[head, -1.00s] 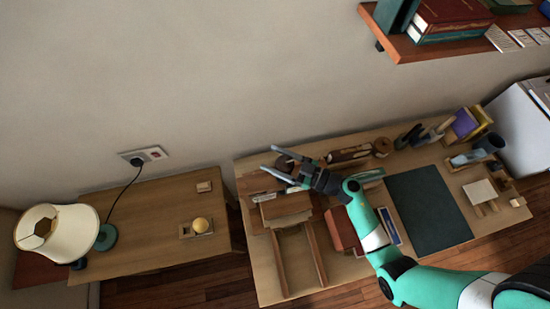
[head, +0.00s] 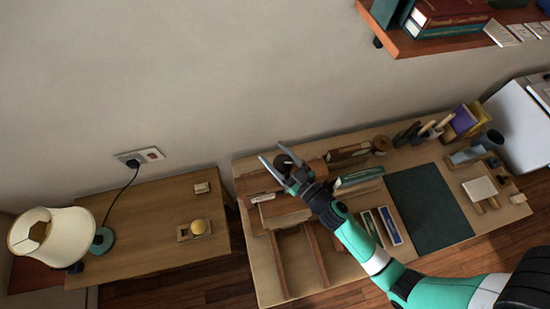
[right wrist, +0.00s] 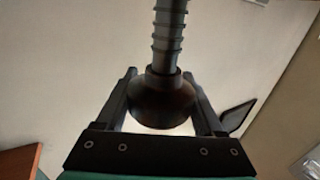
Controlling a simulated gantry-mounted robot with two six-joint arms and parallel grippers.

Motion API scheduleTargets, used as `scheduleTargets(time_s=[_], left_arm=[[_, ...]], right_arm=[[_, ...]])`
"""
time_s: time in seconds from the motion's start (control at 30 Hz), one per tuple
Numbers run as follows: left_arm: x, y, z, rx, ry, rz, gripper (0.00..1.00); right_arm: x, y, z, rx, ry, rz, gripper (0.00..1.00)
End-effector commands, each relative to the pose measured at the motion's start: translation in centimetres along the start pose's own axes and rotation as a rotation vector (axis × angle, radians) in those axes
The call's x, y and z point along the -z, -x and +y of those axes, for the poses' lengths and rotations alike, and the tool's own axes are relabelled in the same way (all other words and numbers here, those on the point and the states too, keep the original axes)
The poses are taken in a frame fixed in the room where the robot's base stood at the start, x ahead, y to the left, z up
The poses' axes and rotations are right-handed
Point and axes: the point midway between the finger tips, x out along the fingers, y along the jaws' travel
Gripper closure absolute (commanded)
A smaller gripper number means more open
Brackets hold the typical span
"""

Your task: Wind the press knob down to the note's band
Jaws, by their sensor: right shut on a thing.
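The press knob (right wrist: 160,102) is dark and rounded, below a ribbed grey screw (right wrist: 168,35) in the right wrist view. My right gripper (head: 271,151) is shut on the knob, with a finger on each side of it. In the head view the dark knob (head: 285,161) shows between the fingers, above the wooden press (head: 283,207) at the left end of the desk. A small white note (head: 262,197) is at the press's left side; its band is too small to make out. My left gripper is not in view.
The desk (head: 345,280) also holds a dark green mat (head: 428,205), books and a pen cup (head: 488,141). A side table (head: 150,240) with a lamp (head: 50,236) stands left. A wall shelf (head: 440,42) hangs upper right.

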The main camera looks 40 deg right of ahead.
Motion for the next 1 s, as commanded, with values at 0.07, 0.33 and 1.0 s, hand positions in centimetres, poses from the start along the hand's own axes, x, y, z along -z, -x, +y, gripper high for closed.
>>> scheduleTargets(time_s=[0.07, 0.33, 1.0], left_arm=[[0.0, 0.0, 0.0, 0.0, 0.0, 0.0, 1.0], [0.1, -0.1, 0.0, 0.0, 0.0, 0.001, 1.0], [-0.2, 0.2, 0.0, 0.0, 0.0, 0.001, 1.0]], right_arm=[[0.3, 0.0, 0.0, -0.002, -0.002, 0.004, 0.86], [0.4, -0.1, 0.0, 0.0, -0.002, 0.005, 0.21], [-0.1, 5.0, 0.0, -0.003, -0.002, -0.003, 0.0]])
